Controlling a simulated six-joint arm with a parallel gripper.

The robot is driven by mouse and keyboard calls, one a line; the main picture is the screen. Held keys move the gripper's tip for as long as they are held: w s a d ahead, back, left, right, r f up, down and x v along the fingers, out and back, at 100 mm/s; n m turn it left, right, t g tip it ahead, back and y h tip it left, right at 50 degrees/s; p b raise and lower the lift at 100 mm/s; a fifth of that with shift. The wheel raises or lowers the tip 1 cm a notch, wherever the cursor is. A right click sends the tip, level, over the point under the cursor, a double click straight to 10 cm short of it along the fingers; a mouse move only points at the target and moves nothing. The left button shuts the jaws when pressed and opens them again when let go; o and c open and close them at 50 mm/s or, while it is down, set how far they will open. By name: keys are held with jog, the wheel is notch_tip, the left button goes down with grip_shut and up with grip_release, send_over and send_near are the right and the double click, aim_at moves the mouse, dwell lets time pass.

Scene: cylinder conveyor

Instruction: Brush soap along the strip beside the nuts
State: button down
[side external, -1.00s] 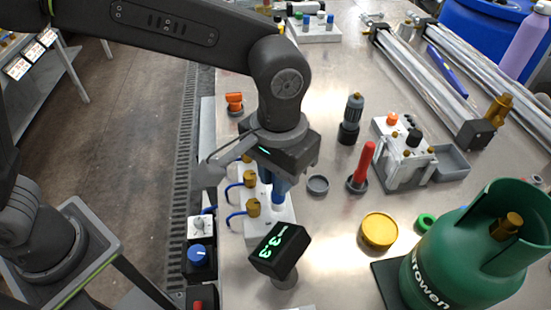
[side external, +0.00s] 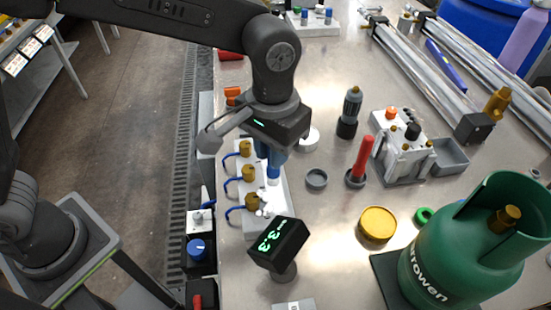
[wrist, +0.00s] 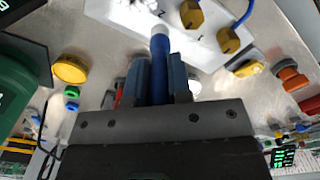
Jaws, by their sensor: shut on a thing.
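My gripper (side external: 276,150) is shut on a blue brush (side external: 274,165), its pale tip pointing down over the white strip (side external: 283,205). In the wrist view the brush (wrist: 159,52) stands between my two fingers. Three brass nuts sit in a row on the strip's left part: a far nut (side external: 245,148), a middle nut (side external: 249,172) and a near nut (side external: 253,201). The brush is right of the far and middle nuts; I cannot tell whether its tip touches the strip. White spots, perhaps soap foam (side external: 265,209), show beside the near nut.
A black display (side external: 277,244) stands close in front of the strip. A grey round cup (side external: 316,178), a red-handled tool (side external: 361,160) and a yellow tin (side external: 377,224) are to the right. A white round item (side external: 309,138) lies behind my gripper. A green gas cylinder (side external: 460,250) fills the near right.

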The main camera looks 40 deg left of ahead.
jog(key=shift+w+a, duration=3.3)
notch_tip(320, 180, up, 8)
